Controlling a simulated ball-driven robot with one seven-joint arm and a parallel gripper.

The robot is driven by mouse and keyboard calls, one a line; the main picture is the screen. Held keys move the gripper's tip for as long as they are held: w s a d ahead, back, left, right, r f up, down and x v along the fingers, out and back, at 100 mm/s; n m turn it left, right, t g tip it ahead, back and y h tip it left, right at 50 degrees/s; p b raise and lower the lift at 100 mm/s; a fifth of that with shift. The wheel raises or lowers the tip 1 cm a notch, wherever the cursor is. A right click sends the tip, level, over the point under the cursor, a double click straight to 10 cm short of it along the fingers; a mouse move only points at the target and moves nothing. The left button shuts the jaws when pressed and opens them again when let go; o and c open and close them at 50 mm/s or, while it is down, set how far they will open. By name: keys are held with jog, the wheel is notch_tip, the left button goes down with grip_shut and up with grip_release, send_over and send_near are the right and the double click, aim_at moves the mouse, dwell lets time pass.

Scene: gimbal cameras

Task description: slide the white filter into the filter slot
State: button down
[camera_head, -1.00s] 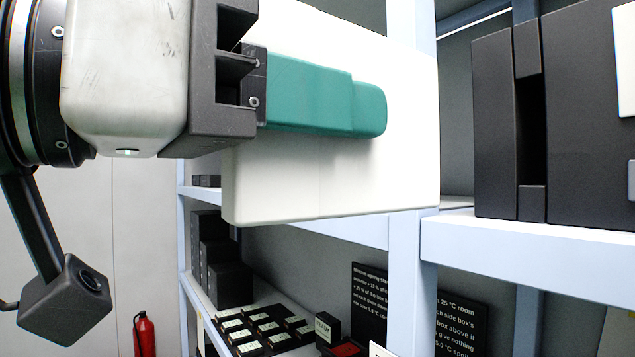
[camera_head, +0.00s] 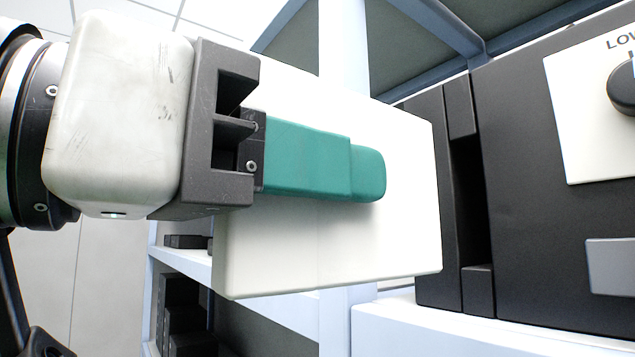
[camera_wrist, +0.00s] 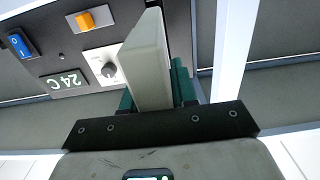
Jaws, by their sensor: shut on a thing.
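The white filter (camera_head: 300,250) is a thick flat panel, held upright and slightly tilted in the head view. My gripper (camera_head: 368,173) is shut on it with its green fingers, one of which lies across the near face. In the wrist view the filter (camera_wrist: 147,65) stands edge-on between both green fingers. The filter slot (camera_head: 469,200) is a dark, tall gap in the left part of the black box (camera_head: 540,190). The filter's right edge is just left of the slot in the picture and overlaps the box's left side. I cannot tell whether they touch.
The box stands on a white shelf (camera_head: 420,325) with pale blue posts (camera_head: 345,50). Its front has a white plate with a knob (camera_head: 622,88). The wrist view shows a 24 C display (camera_wrist: 64,83), an orange button (camera_wrist: 91,20) and a blue switch (camera_wrist: 18,45).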

jog(key=shift+x, duration=2.65)
jog(key=shift+x, duration=4.2)
jog(key=c, duration=0.8)
grip_release()
jog(key=shift+s+a+b, duration=0.1)
jog(key=shift+b, duration=0.2)
jog(key=shift+s+a+f, duration=0.1)
jog(key=shift+s+a, duration=0.1)
jog(key=b+v, duration=0.3)
jog(key=v, duration=0.7)
jog(key=shift+a, duration=0.15)
